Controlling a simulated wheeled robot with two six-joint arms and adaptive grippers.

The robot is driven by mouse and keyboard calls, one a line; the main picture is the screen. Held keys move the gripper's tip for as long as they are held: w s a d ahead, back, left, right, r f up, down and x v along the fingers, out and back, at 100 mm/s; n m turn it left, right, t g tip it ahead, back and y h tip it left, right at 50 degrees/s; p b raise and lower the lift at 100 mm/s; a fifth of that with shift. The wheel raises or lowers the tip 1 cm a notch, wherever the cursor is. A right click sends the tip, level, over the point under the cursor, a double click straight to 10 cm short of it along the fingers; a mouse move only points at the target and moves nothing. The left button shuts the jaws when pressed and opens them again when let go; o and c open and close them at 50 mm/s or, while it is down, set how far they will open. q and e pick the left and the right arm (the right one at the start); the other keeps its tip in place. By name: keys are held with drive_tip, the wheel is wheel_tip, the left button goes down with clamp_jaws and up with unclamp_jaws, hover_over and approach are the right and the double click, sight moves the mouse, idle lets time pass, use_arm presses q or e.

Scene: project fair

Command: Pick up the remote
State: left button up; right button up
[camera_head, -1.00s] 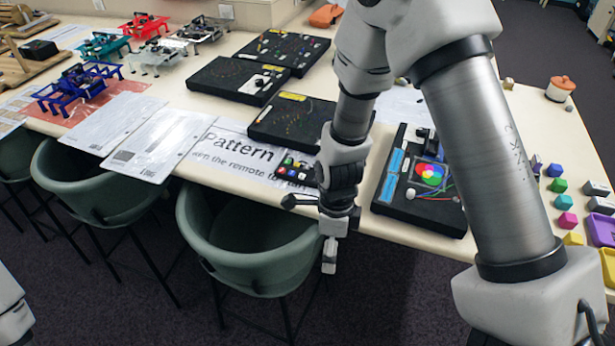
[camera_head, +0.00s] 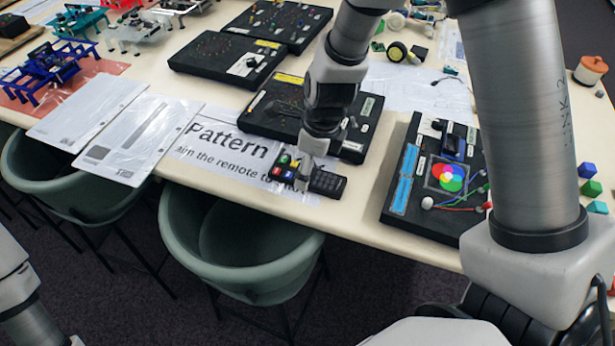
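The remote (camera_head: 328,183) is a dark handset with coloured buttons at its left end. It lies near the table's front edge, on or beside the printed "Pattern" sheet. My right gripper (camera_head: 302,175) points down over the middle of the remote and hides part of it. Its fingertips are at or very close to the remote; contact is not clear. The fingers are seen edge-on, so their opening does not show. Part of my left arm shows at the lower left, but its gripper is not in view.
Black display boards, one with coloured circles (camera_head: 388,205), stand right of and behind the remote. Clear sleeves (camera_head: 135,140) lie to the left. Green chairs (camera_head: 235,245) stand against the front edge. Small coloured blocks (camera_head: 590,188) sit at the right.

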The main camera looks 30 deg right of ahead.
drive_tip(key=f, duration=0.1)
drive_tip(key=w+f, duration=0.1)
drive_tip(key=f, duration=0.1)
drive_tip(key=shift+w+d+f+b, duration=0.1)
drive_tip(key=shift+w+f+b, duration=0.1)
drive_tip(key=shift+b, duration=0.15)
drive_tip(key=shift+s+r, duration=0.15)
drive_tip(key=shift+s, duration=0.05)
drive_tip(key=shift+s+r, duration=0.15)
drive_tip(key=shift+c, duration=1.4)
drive_tip(key=c, duration=1.1)
drive_tip(key=shift+o, duration=0.2)
